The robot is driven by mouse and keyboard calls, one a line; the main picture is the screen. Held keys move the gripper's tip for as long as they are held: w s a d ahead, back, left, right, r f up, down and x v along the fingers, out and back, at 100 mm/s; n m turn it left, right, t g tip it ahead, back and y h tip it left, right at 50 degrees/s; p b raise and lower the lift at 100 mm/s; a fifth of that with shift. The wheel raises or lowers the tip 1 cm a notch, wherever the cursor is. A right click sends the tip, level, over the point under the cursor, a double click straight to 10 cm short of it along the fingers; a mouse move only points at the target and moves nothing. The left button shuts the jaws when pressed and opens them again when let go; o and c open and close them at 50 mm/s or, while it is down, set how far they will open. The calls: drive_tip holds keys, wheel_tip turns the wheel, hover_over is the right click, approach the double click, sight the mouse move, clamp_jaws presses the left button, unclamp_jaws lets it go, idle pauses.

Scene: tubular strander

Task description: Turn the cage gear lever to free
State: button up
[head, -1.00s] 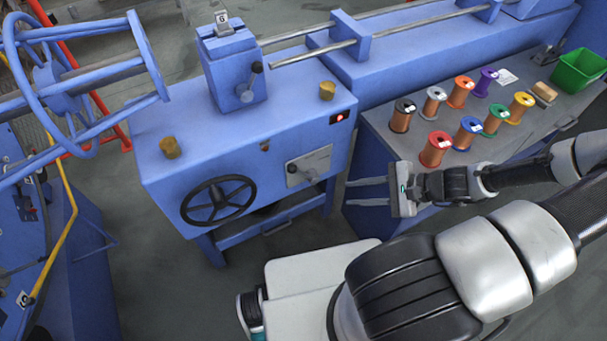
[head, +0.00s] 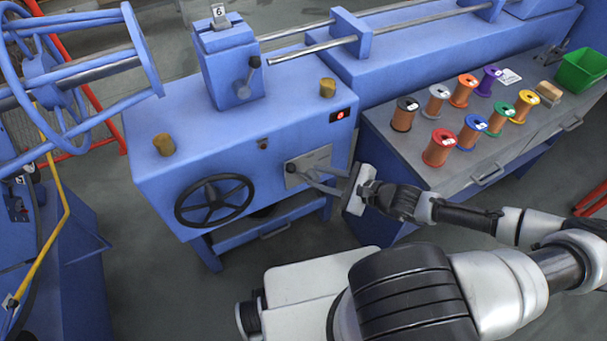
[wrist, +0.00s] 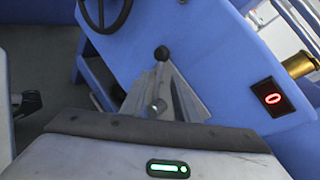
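A lever with a black ball knob (head: 291,168) sits on a grey metal plate (head: 316,157) on the front of the blue machine cabinet, right of the handwheel. The knob (wrist: 161,52) also shows in the wrist view, just beyond the ends of my fingers. My gripper (head: 303,174) reaches in from the right, its two fingers apart with their tips in front of the plate, close to the knob. Contact with the lever cannot be told. The fingers partly hide the plate and the lever's shaft. A second black-knobbed lever (head: 254,63) stands on the upper blue block.
A black handwheel (head: 213,201) lies left of the plate. A lit red display (head: 340,115) is above right. A grey bench (head: 430,190) with several wire spools and a green bin (head: 582,70) stands to the right. Brass knobs (head: 327,88) stand on the cabinet top.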

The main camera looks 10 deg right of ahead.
sight(298, 171)
drive_tip(key=b+x, duration=0.1)
drive_tip(key=x, duration=0.5)
drive_tip(key=shift+c, duration=0.4)
clamp_jaws()
